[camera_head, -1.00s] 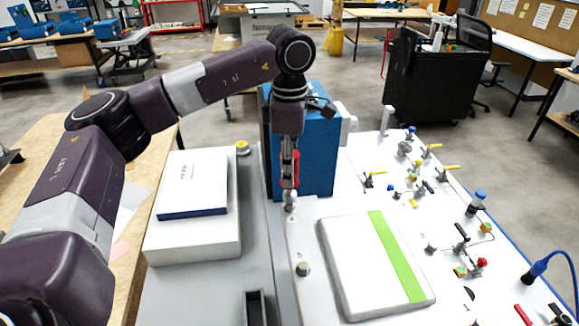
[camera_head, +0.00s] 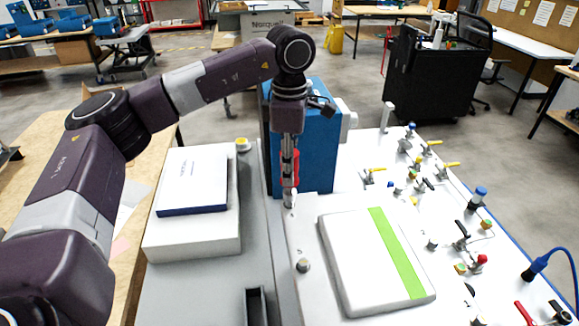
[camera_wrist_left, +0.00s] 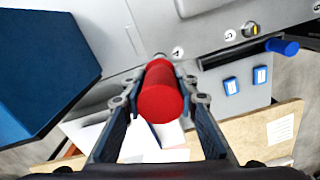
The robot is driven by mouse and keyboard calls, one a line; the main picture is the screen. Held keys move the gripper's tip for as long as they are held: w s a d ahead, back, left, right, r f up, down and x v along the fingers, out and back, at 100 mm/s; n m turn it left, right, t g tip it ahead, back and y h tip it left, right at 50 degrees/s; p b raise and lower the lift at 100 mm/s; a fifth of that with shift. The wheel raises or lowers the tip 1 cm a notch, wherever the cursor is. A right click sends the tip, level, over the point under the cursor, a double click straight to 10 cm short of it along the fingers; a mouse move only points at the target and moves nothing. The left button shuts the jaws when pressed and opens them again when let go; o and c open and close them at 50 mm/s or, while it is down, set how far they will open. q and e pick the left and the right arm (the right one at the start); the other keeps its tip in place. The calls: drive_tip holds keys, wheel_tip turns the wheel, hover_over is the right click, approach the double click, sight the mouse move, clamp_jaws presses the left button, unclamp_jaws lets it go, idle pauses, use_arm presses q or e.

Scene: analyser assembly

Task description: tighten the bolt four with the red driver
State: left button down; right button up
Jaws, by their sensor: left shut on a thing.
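My left gripper (camera_head: 291,180) points straight down beside the blue box, shut on the red driver (camera_head: 296,167). In the left wrist view the driver's red end (camera_wrist_left: 160,95) lies between the two fingers of the gripper (camera_wrist_left: 160,100). The driver is upright, with its lower end over the white surface near the label 4 (camera_wrist_left: 178,52). Bolt four is hidden under the driver and fingers, so I cannot tell whether the tip touches it. Another bolt (camera_head: 303,265), beside the label 5, stands nearer in the head view. My right gripper is not in view.
The blue box (camera_head: 318,150) stands just behind the driver. A white panel with a green stripe (camera_head: 350,260) lies to the right. A white-and-blue box (camera_head: 193,185) lies to the left. Valves and knobs (camera_head: 425,185) crowd the right side of the board.

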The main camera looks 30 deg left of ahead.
use_arm(q)
drive_tip(key=shift+f+b, duration=0.65)
drive_tip(key=shift+f, duration=0.3)
idle(0.9)
drive_tip(key=c, duration=2.1)
unclamp_jaws()
clamp_jaws()
drive_tip(key=m, duration=1.1)
drive_tip(key=shift+m+p, duration=0.3)
drive_tip(key=shift+p, duration=0.05)
drive_tip(key=m, duration=0.6)
drive_tip(key=shift+o, duration=2.4)
unclamp_jaws()
drive_tip(key=shift+m, duration=0.3)
